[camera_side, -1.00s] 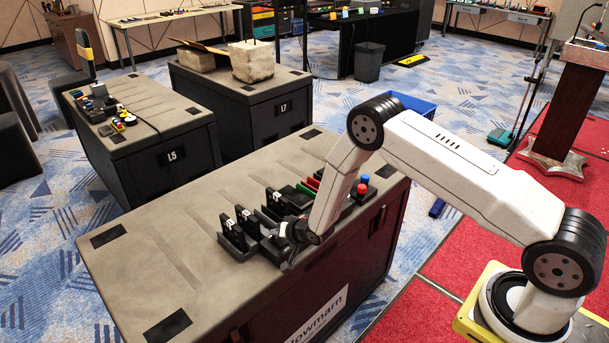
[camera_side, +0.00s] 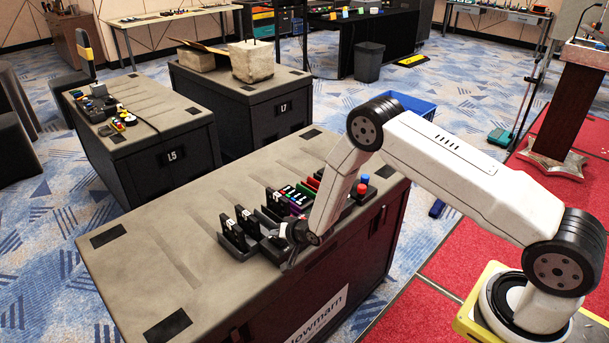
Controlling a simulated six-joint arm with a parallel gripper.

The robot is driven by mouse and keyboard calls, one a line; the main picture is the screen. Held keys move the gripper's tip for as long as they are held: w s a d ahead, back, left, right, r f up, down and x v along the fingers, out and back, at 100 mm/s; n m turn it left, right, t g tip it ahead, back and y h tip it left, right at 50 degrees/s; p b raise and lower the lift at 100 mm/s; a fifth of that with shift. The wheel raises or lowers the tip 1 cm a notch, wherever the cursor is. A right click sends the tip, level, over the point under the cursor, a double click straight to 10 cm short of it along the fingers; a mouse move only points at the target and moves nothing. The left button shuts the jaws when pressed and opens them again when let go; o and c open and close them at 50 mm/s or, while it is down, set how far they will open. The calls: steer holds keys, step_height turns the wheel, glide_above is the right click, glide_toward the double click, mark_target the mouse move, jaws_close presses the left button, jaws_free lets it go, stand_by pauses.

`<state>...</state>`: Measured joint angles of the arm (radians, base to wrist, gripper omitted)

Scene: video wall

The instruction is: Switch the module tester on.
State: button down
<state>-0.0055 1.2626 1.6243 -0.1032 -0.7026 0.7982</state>
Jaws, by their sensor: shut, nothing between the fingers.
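Among the small devices on the near case, a panel with lit coloured and white patches (camera_side: 297,194) shows left of my forearm; it looks like the module tester, though I read no label. My gripper (camera_side: 288,262) points down at the front of the device row, near the case's front edge. It is shut and empty. My wrist and forearm hide part of the devices behind it, and I cannot tell whether the fingertips touch a switch.
The near case (camera_side: 180,235) has a clear top on its left. Black upright modules (camera_side: 232,232) stand left of my gripper. Red and blue buttons (camera_side: 363,184) stand right of my forearm. Two more black cases, L5 (camera_side: 175,157) and L7 (camera_side: 280,108), stand behind.

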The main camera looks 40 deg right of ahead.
mark_target(280, 240)
steer(key=shift+s+r, duration=0.1)
steer(key=shift+r, duration=0.6)
steer(key=shift+r, duration=0.1)
steer(key=shift+s+r, duration=0.2)
steer(key=shift+r, duration=0.85)
steer(key=shift+s+r, duration=0.15)
steer(key=shift+r, duration=1.15)
steer(key=shift+s+r, duration=0.1)
steer(key=shift+r, duration=0.05)
